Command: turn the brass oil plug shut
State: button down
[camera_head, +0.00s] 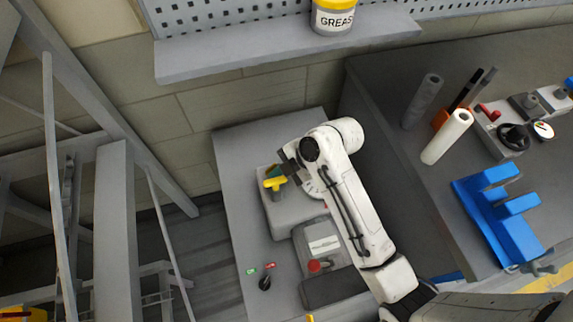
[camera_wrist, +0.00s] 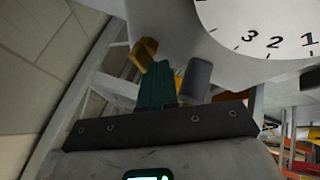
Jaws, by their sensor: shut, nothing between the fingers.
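A yellow, brass-like T-shaped piece (camera_head: 274,184), apparently the oil plug, stands on a grey housing in the head view. In the wrist view, a brass-coloured piece (camera_wrist: 143,52) sticks out from a pale surface. My gripper (camera_head: 276,170) is beside the yellow piece, partly hidden by my own wrist. In the wrist view its green fingers (camera_wrist: 157,72) are together and empty, close to the brass piece's lower right. I cannot tell whether they touch it. The plug's turn angle is unclear.
A grey cylinder (camera_wrist: 197,78) stands just right of the fingers, and a numbered white dial (camera_wrist: 262,28) is above. The grey bench carries a grey box (camera_head: 322,244) with a red knob (camera_head: 315,265). A shelf (camera_head: 230,58) holds a grease tub (camera_head: 333,18).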

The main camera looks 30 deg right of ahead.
jog(key=shift+a+f, duration=0.1)
jog(key=shift+f, duration=0.1)
jog(key=shift+w+a+r+m+t, duration=0.1)
jog(key=shift+w+a+m+t, duration=0.2)
jog(key=shift+m, duration=0.2)
jog(key=shift+w+r+h+p, duration=0.1)
jog(key=shift+h+p, duration=0.2)
jog(key=shift+p, duration=0.1)
jog(key=shift+a, duration=0.15)
jog(key=shift+w, duration=0.1)
jog(key=shift+w, duration=0.1)
